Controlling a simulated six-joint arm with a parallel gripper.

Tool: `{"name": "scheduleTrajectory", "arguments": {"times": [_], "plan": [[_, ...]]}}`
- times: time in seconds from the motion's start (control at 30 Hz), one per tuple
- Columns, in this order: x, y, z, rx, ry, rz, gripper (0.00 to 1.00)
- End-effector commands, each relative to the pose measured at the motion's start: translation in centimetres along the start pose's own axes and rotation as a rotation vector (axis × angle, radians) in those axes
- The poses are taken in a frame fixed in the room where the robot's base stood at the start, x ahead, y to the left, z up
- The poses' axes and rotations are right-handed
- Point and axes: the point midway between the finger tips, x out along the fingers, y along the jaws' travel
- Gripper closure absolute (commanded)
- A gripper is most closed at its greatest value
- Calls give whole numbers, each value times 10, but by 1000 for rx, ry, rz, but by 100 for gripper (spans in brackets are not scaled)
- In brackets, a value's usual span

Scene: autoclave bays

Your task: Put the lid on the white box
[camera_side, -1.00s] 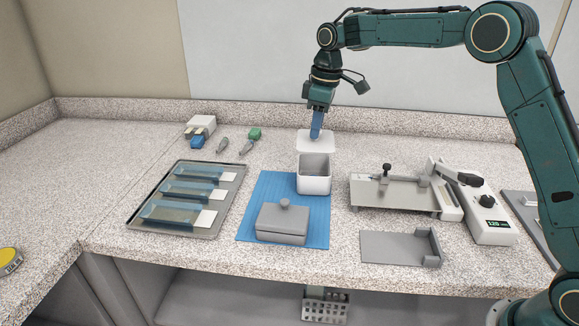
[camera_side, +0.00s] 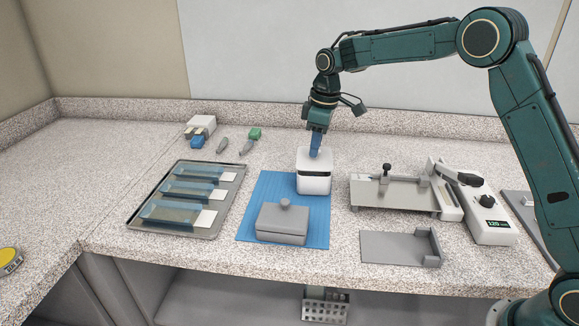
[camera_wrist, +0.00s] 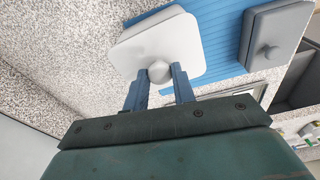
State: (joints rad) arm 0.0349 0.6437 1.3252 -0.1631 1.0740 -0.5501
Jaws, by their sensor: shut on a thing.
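The white box (camera_side: 314,185) stands upright at the upper right edge of the blue mat (camera_side: 256,200). Its white lid (camera_side: 305,161) is over the box's opening in the side view; a dark gap shows along the front between lid and box. My gripper (camera_side: 314,153) points down from above and is shut on the lid's round knob. In the wrist view the fingertips (camera_wrist: 160,73) are on either side of the knob and the lid (camera_wrist: 165,42) spreads out beyond them. The lid hides most of the box there. I cannot tell whether the lid touches the rim.
A grey box with a knobbed lid (camera_side: 283,222) sits on the mat's front part. A metal tray (camera_side: 177,228) with blue pouches lies left. A sealer-like device (camera_side: 395,192) and a grey bracket (camera_side: 395,247) stand right. Small tools lie behind. Bare counter lies behind the white box.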

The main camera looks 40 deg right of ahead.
Motion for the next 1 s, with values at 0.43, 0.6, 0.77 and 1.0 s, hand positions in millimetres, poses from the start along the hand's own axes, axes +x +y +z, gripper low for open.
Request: {"name": "scheduleTrajectory", "arguments": {"times": [0.43, 0.6, 0.77, 1.0], "plan": [[13, 0, 2, 0, 0, 0, 96], [14, 0, 2, 0, 0, 0, 96], [13, 0, 2, 0, 0, 0, 96], [13, 0, 2, 0, 0, 0, 53]]}}
